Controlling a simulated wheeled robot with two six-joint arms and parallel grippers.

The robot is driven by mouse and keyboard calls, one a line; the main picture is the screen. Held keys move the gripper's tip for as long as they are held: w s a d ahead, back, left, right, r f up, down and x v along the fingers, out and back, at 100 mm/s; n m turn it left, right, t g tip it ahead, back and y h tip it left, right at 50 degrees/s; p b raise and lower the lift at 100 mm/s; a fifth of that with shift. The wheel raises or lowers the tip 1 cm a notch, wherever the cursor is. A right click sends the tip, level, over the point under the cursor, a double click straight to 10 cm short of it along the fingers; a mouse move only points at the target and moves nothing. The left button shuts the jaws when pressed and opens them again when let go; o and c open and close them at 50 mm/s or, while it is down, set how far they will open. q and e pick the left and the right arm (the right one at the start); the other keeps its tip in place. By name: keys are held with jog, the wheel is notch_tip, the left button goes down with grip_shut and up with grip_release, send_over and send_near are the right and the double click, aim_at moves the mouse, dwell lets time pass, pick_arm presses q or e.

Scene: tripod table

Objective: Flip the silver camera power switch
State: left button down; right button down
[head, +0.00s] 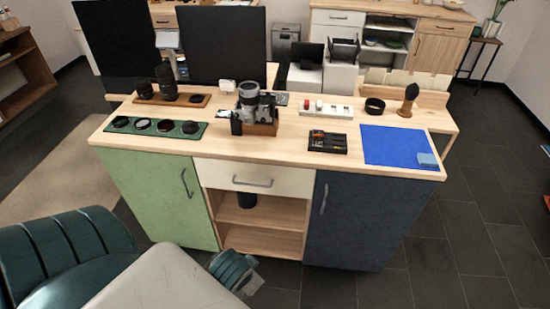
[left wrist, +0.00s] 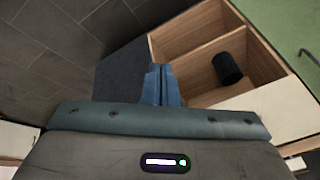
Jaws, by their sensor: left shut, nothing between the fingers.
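In the head view my left arm comes in at the bottom left. The camera does not show in the left wrist view. My right gripper is in neither view.
A green tray of lens filters (head: 155,127) and a wooden tray of lenses (head: 172,100) are left of the camera. A black tool case (head: 328,142) and a blue mat (head: 398,147) lie to the right. Dark monitors (head: 222,46) stand behind. A black cylinder (left wrist: 229,68) is on the shelf.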

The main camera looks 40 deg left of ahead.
pick_arm(q)
jog(key=w+a+r+m+t+y, duration=0.3)
jog(key=w+a+r+y, duration=0.15)
jog(key=w, duration=0.45)
jog(key=w+a+r+m+t+y, duration=0.2)
jog(key=w+a+r+y, duration=0.3)
jog(key=w, duration=0.4)
jog(key=w+r+m+t, duration=0.3)
jog(key=w+r+m, duration=0.1)
jog(key=w, duration=0.3)
jog(key=w+a+r+m+t+y, duration=0.1)
jog(key=w+r+m+t, duration=0.1)
jog(key=w+r+m, duration=0.2)
jog(key=w+m, duration=0.2)
jog(key=w, duration=0.1)
jog(key=shift+w+r+t, duration=0.3)
jog(key=shift+w+t, duration=0.1)
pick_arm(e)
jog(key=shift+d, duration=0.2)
pick_arm(q)
jog(key=shift+a+y, duration=0.1)
jog(key=shift+y, duration=0.15)
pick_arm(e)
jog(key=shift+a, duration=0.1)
pick_arm(q)
jog(key=shift+r, duration=0.1)
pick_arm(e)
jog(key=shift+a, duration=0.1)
